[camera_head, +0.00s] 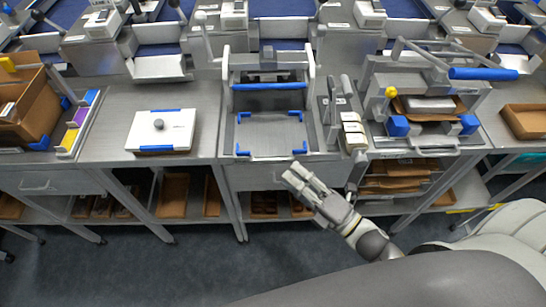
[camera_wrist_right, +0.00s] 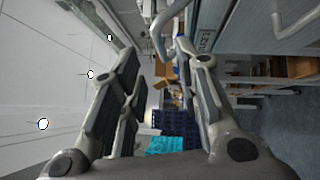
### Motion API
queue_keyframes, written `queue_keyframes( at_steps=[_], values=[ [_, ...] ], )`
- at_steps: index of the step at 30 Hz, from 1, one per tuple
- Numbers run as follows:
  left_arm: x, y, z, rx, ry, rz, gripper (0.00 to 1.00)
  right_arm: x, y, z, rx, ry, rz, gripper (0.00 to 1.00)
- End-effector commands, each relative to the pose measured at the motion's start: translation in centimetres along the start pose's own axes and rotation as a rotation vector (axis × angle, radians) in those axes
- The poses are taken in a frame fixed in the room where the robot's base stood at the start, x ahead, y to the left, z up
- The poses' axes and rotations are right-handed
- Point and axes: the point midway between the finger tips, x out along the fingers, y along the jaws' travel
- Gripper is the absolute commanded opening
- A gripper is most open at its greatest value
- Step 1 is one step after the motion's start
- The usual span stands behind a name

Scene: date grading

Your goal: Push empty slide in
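The empty slide (camera_head: 270,134) is a flat steel plate with blue corner pieces, lying bare on the middle bench. It sits in front of a grey press frame with a blue crossbar (camera_head: 270,86). My right gripper (camera_head: 290,171) is in front of the bench's front edge, just below and right of the slide in the head view, and appears apart from it. Its fingers are spread and empty in the right wrist view (camera_wrist_right: 157,55). The slide cannot be made out for certain in the wrist view. My left gripper is not in view.
A white lidded box (camera_head: 162,131) sits left of the slide. A sealing machine with a blue handle (camera_head: 484,74) stands to the right, holding a loaded tray. A small grey device (camera_head: 350,127) stands between. Shelves with brown boxes (camera_head: 173,194) are below.

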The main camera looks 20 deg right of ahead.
Motion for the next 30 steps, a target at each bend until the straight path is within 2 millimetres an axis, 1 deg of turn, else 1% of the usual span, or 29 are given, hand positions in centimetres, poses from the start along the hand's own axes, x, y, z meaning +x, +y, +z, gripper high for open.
queue_keyframes(
  at_steps=[1,6,12,17,25,26,30],
  values=[
    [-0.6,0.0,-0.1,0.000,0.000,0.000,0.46,1.1,0.3,0.1,0.001,0.000,0.003,0.31],
    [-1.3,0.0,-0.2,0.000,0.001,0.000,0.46,4.1,0.2,0.1,0.002,-0.001,0.002,0.31],
    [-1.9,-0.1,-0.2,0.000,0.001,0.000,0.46,6.5,0.1,0.0,0.003,-0.001,0.000,0.31],
    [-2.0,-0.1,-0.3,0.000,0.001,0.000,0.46,7.3,-0.1,0.0,0.003,-0.002,-0.002,0.31],
    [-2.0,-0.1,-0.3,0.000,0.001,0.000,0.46,7.4,-0.1,0.0,0.003,-0.001,-0.003,0.31],
    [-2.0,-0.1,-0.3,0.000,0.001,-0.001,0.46,7.4,-0.1,0.0,0.003,-0.001,-0.002,0.30],
    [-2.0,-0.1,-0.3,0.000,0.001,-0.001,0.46,7.4,-0.1,0.0,0.003,-0.001,-0.002,0.12]
  ],
)
